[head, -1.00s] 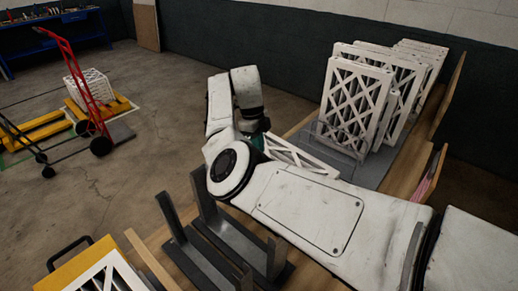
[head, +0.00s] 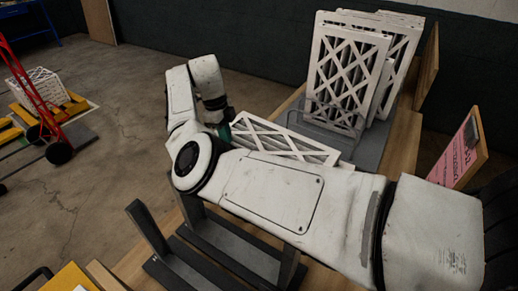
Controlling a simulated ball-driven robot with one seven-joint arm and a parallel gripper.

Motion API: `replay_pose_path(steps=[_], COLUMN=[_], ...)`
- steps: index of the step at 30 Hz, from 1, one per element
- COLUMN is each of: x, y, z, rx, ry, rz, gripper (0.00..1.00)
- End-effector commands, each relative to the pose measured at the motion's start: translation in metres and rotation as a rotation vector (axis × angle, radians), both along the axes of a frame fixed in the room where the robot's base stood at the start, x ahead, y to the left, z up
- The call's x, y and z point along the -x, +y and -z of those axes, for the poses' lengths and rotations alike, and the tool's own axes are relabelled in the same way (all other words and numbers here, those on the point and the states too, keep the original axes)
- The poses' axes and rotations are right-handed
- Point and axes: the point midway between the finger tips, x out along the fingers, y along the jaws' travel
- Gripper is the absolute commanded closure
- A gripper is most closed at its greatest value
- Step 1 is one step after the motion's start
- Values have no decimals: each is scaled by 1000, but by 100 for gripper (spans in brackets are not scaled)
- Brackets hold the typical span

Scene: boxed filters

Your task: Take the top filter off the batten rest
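A white-framed pleated filter (head: 285,140) with a lattice face shows behind my arm in the head view, leaning back with its upper edge sloping down to the right. Its lower part is hidden by my arm. My gripper (head: 226,130) is at the filter's left end, next to or touching it. The wrist and arm hide the fingertips, so I cannot see whether they are closed on the frame.
Several white filters (head: 345,72) stand upright in a wire rack on a grey mat on the wooden bench. A pink sign (head: 455,150) stands at right. A dark metal stand with uprights (head: 150,228) is in front of my arm. Open floor lies left, with a red hand truck (head: 40,100).

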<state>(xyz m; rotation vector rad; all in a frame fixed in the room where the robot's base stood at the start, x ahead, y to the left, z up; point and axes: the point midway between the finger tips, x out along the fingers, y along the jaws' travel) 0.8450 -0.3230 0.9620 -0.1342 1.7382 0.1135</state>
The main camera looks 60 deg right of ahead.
Motion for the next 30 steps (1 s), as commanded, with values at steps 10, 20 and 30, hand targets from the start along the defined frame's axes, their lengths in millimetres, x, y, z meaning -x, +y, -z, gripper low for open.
replay_pose_path(steps=[10, 20, 30], x=[36, 97, 119], y=[-5, -15, -18], z=[-2, -3, 15], rx=[2, 1, 0], ry=[1, 1, 2], rz=[4, 4, 0], gripper=[100, 100, 100])
